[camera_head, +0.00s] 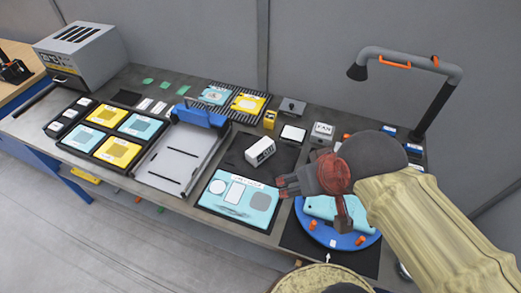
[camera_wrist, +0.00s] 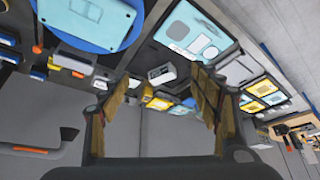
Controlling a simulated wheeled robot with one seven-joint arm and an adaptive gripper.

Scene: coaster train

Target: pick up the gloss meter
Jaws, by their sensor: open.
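A small white box with dark lettering, which I take as the gloss meter (camera_head: 260,151), lies on a black mat near the middle of the bench. Its lettering is too small to read surely. It also shows in the wrist view (camera_wrist: 162,73), in the gap between my fingers and beyond them. My gripper (camera_head: 312,205) is open and empty, to the right of the box and nearer the front, above the bench by the blue turntable. The fingers show at both sides in the wrist view (camera_wrist: 155,105). They are apart from the box.
A light-blue panel (camera_head: 236,203) lies in front of the box. A blue round turntable (camera_head: 316,230) sits under my arm. A grey tray with a blue bar (camera_head: 183,158) is to the left. A grey lamp (camera_head: 408,58) arches at the back right. A small yellow block (camera_head: 269,119) stands behind.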

